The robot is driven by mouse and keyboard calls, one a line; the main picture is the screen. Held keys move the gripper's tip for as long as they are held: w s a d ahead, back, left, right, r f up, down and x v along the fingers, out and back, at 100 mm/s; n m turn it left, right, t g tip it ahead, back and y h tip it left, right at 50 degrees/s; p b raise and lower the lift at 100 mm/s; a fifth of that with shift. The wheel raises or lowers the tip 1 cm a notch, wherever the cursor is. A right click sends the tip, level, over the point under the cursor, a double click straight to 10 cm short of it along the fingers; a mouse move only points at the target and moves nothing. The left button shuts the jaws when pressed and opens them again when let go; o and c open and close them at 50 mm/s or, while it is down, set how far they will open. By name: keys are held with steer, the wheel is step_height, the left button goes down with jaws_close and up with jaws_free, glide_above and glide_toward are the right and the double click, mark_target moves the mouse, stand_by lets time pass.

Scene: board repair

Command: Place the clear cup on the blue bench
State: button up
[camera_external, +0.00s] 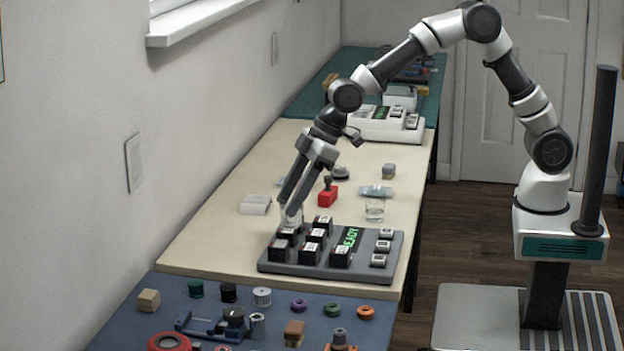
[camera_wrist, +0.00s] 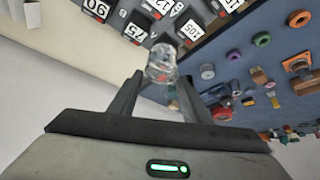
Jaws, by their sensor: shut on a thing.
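A clear cup (camera_wrist: 161,62) sits between the fingertips of my gripper (camera_wrist: 158,84) in the wrist view. My gripper is shut on it. In the outside view my gripper (camera_external: 287,206) points down at the left rear corner of the grey button panel, and the clear cup is only faintly visible at its tips. The blue bench (camera_external: 122,326) is at the front, nearer the camera than the panel; it also shows at the right of the wrist view (camera_wrist: 218,52).
The grey panel (camera_external: 262,264) with black numbered blocks lies just before the blue bench. The bench holds a wooden block (camera_external: 149,300), a blue fixture (camera_external: 186,322), a red ring (camera_external: 169,342) and several coloured pieces. A red block (camera_external: 327,197) stands behind the panel. A wall borders the left.

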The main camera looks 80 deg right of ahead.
steer(key=s+a+n+g+y, duration=0.1)
steer(key=s+a+n, duration=0.1)
steer(key=s+a, duration=0.55)
steer(key=s+a+n, duration=0.1)
steer(key=s+a, duration=0.3)
steer(key=a, duration=0.6)
steer(key=s+a+n+g+y, duration=0.1)
steer(key=s+a+n, duration=0.1)
steer(key=s+a, duration=0.55)
steer(key=f, duration=0.3)
steer(key=w+a+f+b, duration=0.1)
steer(key=f, duration=0.2)
steer(key=w+f+b, duration=0.1)
steer(key=f, duration=0.2)
steer(key=shift+a+f, duration=0.2)
steer(key=shift+f, duration=0.2)
steer(key=shift+b, duration=0.35)
steer(key=shift+f, duration=0.2)
steer(key=o, duration=1.1)
